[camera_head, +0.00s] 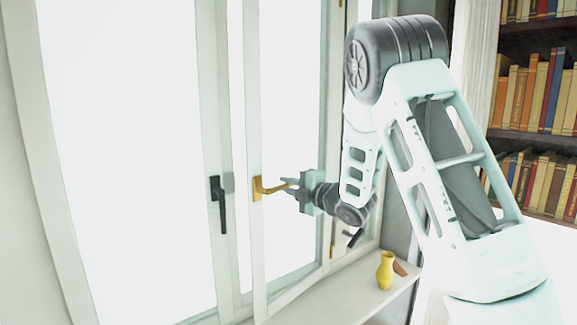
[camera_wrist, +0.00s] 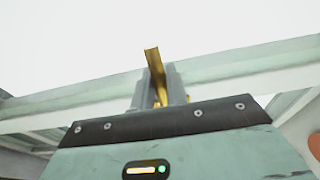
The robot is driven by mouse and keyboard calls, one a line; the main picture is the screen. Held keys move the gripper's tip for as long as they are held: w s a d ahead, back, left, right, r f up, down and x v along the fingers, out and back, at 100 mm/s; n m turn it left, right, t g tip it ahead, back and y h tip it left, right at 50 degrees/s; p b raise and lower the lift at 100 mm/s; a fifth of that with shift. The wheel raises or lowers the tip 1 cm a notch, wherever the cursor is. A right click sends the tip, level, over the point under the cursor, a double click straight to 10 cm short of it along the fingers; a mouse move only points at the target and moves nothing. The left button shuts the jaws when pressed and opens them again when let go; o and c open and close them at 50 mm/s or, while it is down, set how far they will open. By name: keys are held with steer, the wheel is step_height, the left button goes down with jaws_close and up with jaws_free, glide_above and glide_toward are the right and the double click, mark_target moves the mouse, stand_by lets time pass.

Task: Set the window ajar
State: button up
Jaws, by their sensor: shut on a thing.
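The window has two white-framed panes. Its right sash (camera_head: 256,120) carries a gold handle (camera_head: 270,188), whose lever points right, roughly level. A bright strip shows between this sash's left edge and the middle post, and its lower edge stands out over the sill, so it looks a little open inward. My gripper (camera_head: 290,184) is shut on the gold handle's lever. In the wrist view the gold handle (camera_wrist: 154,62) stands between the two grey fingers of my gripper (camera_wrist: 158,88). The left pane has a black handle (camera_head: 220,204) pointing down.
A yellow vase (camera_head: 386,270) stands on the white sill (camera_head: 345,300), with a brown object (camera_head: 400,268) beside it, below my arm. A bookshelf (camera_head: 535,135) full of books is at the right. The sill left of the vase looks clear.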

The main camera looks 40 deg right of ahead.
steer(key=shift+s+d+n+y+b, duration=0.25)
steer(key=shift+s+d+y, duration=0.1)
steer(key=shift+s, duration=0.25)
steer(key=shift+s+d+n+y+b, duration=0.15)
steer(key=shift+s+d+n+y, duration=0.15)
steer(key=shift+s, duration=0.25)
steer(key=shift+s+d+n+g+y+b, duration=0.25)
steer(key=shift+s+y, duration=0.2)
steer(key=shift+s, duration=0.15)
steer(key=shift+s+d+n+g+y+b, duration=0.25)
steer(key=shift+s+y, duration=0.15)
steer(key=shift+s, duration=0.15)
steer(key=o, duration=0.9)
steer(key=shift+o, duration=0.2)
steer(key=b+v, duration=0.3)
steer(key=v, duration=0.5)
